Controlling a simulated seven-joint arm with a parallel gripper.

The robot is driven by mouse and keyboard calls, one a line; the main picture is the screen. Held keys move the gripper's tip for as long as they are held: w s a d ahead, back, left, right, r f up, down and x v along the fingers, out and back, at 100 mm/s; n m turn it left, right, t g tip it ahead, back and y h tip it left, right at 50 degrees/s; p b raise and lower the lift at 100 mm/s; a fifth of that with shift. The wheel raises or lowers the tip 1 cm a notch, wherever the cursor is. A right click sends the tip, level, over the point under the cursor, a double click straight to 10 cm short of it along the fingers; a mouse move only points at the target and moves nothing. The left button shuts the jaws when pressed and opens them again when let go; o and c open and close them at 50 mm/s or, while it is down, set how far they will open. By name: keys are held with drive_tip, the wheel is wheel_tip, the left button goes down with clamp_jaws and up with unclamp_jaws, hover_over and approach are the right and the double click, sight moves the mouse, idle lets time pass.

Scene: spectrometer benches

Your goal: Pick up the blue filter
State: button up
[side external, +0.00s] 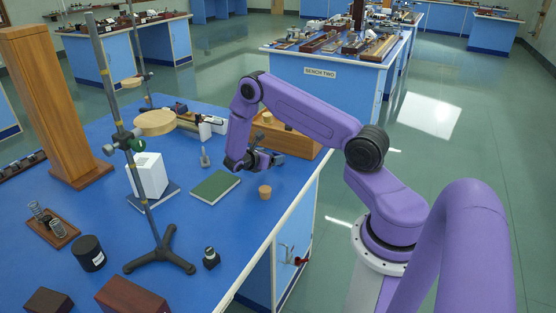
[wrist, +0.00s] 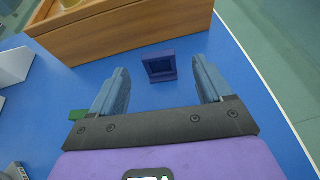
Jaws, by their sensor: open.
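The blue filter (wrist: 160,67) is a small dark blue square frame with a darker centre and a ledge at its foot. In the wrist view it stands upright on the blue bench top, just beyond and between my fingertips. My gripper (wrist: 160,84) is open, with one grey finger on each side and nothing held. In the side external view my gripper (side external: 264,159) is low over the bench near its right edge, in front of a wooden box. I cannot make out the filter clearly in that view.
The wooden box (side external: 284,134) stands close behind the filter; it also shows in the wrist view (wrist: 130,36). A green book (side external: 215,187) and a cork (side external: 265,192) lie nearby. A retort stand (side external: 146,200) and white block (side external: 150,178) are to the left.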

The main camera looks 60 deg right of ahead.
sight(277, 154)
drive_tip(key=shift+x, duration=1.65)
drive_tip(key=shift+w, duration=0.15)
drive_tip(key=c, duration=1.1)
drive_tip(key=shift+r, duration=0.1)
